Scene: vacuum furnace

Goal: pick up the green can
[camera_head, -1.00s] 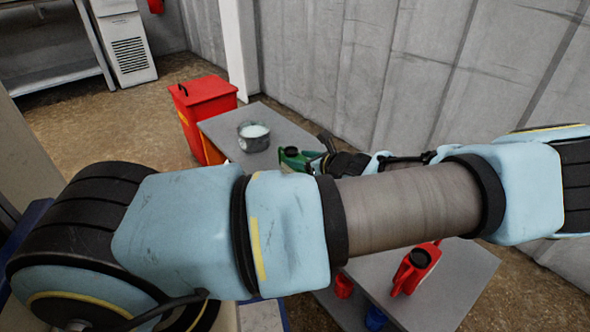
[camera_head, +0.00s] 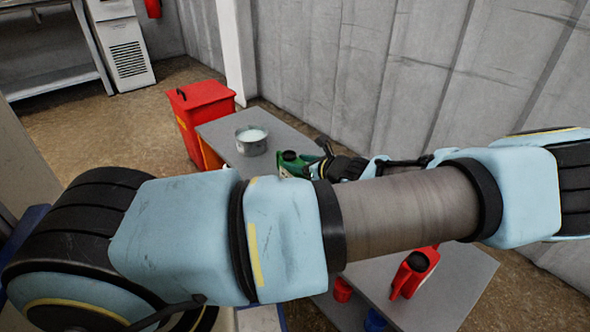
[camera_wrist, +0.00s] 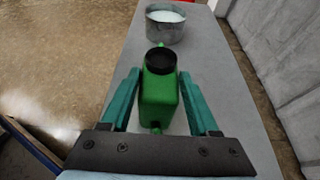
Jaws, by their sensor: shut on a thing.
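The green can (camera_head: 293,163) has a dark cap and is at the far part of the grey table in the head view, partly hidden by my arm. In the wrist view the green can (camera_wrist: 158,100) is between the two teal fingers of my gripper (camera_wrist: 158,85), which is shut on it. In the head view my gripper (camera_head: 322,162) shows only in part at the can's right side. I cannot tell whether the can touches the table.
A metal pot (camera_head: 251,141) with pale contents stands just beyond the can on the grey table (camera_head: 222,128). A red bin (camera_head: 203,110) is at the table's far left. A red jug (camera_head: 413,271), a red cup (camera_head: 342,290) and a blue cup (camera_head: 375,320) are nearer. A grey wall (camera_head: 380,80) runs along the right.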

